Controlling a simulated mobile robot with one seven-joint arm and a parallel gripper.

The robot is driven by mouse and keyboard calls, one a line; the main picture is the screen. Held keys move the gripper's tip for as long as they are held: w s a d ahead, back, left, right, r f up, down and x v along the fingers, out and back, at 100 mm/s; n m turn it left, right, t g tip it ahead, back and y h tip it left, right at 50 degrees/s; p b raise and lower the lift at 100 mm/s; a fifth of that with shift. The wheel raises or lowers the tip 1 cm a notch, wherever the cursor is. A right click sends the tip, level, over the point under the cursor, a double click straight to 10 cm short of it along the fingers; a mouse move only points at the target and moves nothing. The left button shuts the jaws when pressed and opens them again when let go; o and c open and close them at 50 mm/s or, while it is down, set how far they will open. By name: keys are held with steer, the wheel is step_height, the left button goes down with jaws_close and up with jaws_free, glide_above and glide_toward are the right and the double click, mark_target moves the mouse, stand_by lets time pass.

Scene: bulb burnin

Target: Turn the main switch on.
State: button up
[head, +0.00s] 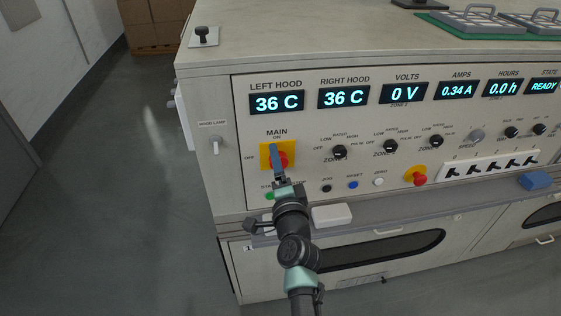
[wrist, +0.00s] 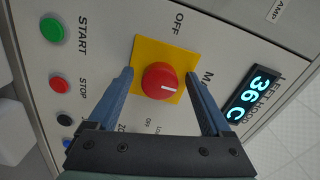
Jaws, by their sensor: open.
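The main switch is a red round knob (wrist: 160,78) on a yellow plate (wrist: 150,54). In the wrist view its white mark points right, toward the MAIN lettering and away from the OFF label. The knob (head: 284,160) is partly hidden by my gripper in the head view, where ON is printed above the plate and OFF to its left. My gripper (wrist: 159,77) is open, with its blue fingers on either side of the knob. Contact cannot be told. In the head view my gripper (head: 275,146) reaches the switch from below.
A green START button (wrist: 52,29) and a red STOP button (wrist: 58,84) are close by. A red emergency knob (head: 420,178) on yellow is farther right. Lit displays (head: 277,102) run above, the last reading READY. A shelf (head: 390,204) projects below the panel.

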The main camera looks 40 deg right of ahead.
steer(key=p+v, duration=0.3)
steer(key=v, duration=1)
steer(key=shift+p, duration=0.4)
